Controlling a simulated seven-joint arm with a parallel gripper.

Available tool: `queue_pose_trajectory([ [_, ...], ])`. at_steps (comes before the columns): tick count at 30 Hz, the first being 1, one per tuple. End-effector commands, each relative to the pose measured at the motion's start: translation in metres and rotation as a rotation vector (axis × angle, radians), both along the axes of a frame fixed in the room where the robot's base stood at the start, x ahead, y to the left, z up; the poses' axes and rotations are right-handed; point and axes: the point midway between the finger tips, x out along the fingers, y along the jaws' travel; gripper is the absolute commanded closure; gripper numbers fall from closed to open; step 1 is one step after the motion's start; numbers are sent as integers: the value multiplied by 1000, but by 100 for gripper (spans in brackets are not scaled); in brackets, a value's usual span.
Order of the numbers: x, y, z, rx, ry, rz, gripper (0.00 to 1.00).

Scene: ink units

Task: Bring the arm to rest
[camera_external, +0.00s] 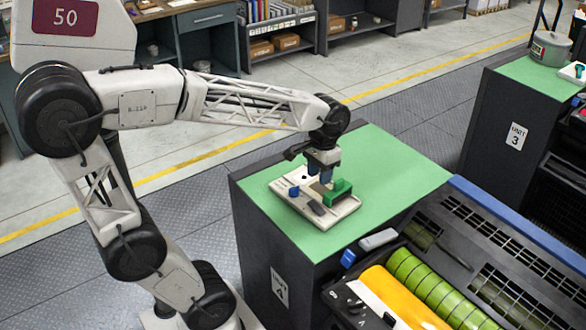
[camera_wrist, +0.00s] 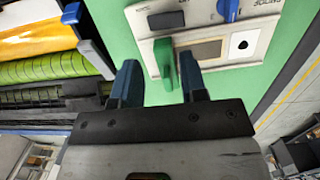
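My gripper (camera_external: 322,176) hangs pointing down over the cream panel (camera_external: 343,211) on a green-topped cabinet. In the wrist view its two blue fingers stand well apart, so my gripper (camera_wrist: 159,72) is open. A green handle (camera_wrist: 163,62) shows ahead of the gap between the fingers, with clear space on both sides of it. In the external view the green handle (camera_external: 339,191) is beside the fingers. I cannot tell whether a finger touches it. A blue knob (camera_external: 294,191) stands on the panel, and it also shows in the wrist view (camera_wrist: 228,9).
The green cabinet top (camera_external: 388,168) is clear around the panel. A machine with yellow and green rollers (camera_external: 416,276) stands at the front right. A second green-topped cabinet (camera_external: 541,75) is at the right. Shelves stand at the back.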

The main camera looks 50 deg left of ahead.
Motion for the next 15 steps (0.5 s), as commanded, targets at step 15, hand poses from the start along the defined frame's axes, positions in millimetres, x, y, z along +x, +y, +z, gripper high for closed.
queue_pose_trajectory([
  [15,-85,-1,-23,9,-252,-43,61],
])
